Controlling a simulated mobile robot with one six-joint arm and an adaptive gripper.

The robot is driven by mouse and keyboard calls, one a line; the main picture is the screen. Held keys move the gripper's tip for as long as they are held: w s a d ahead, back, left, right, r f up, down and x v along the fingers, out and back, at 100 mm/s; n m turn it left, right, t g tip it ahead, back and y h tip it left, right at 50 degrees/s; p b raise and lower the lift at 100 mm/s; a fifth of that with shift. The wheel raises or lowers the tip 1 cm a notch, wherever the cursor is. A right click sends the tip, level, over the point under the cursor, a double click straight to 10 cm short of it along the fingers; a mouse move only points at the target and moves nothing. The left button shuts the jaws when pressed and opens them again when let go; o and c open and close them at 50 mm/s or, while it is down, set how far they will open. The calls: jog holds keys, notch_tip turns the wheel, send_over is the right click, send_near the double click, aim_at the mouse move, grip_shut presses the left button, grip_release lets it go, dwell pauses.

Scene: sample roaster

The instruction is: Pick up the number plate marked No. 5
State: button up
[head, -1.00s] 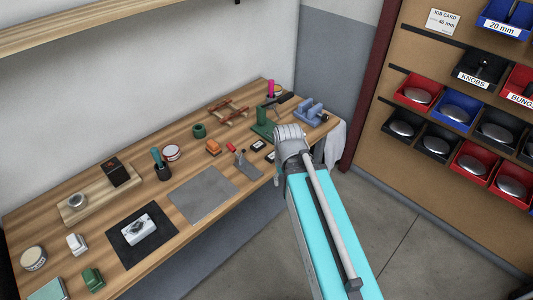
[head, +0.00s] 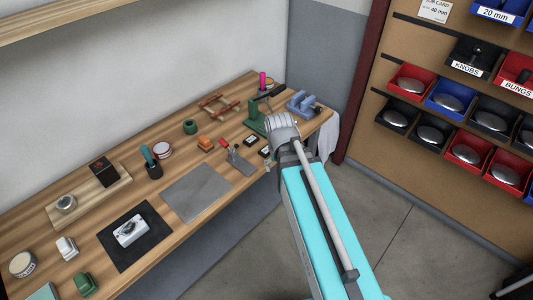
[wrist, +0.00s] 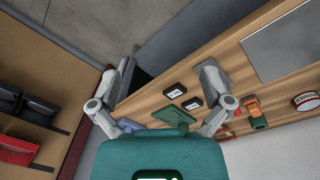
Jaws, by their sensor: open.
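Two small black plates with white labels lie on the wooden bench near its front edge. In the head view one plate (head: 251,141) is behind the other plate (head: 265,152), which is close to my arm. In the wrist view they show as one plate (wrist: 174,91) and another plate (wrist: 192,104). The marks are too small to read, so I cannot tell which is No. 5. My gripper (wrist: 170,70) is open and empty, its fingers spread wide on either side of the plates in the picture.
A green stand (head: 257,118) and a blue vise (head: 302,104) are near the plates at the bench's right end. A bin rack (head: 450,110) stands right. Floor in front is clear.

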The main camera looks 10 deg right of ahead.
jog(key=w+a+f+m+t+h+b, duration=0.1)
jog(key=w+a+f+m+b, duration=0.1)
jog(key=w, duration=0.5)
jog(key=w+a+f+m+t+h+b, duration=0.1)
jog(key=w+a+f+m+h+b, duration=0.1)
jog(key=w+f+m+b, duration=0.2)
jog(key=w+a+f+m+t+h+b, duration=0.2)
jog(key=w+b, duration=0.4)
jog(key=w, duration=0.4)
jog(key=shift+w+a+f+m, duration=0.3)
jog(key=shift+a+f+m, duration=0.2)
jog(key=shift+m, duration=0.3)
jog(key=b, duration=0.5)
send_near(266, 150)
jog(key=shift+w+d+f, duration=0.15)
jog(key=shift+d+f, duration=0.05)
jog(key=shift+f, duration=0.85)
jog(key=shift+b+x, duration=0.9)
jog(key=shift+x, duration=0.15)
jog(key=shift+w+d, duration=0.1)
jog(key=shift+d, duration=0.05)
jog(key=shift+b+x, duration=1.95)
jog(key=shift+x, duration=0.5)
jog(key=shift+w+d+r, duration=0.15)
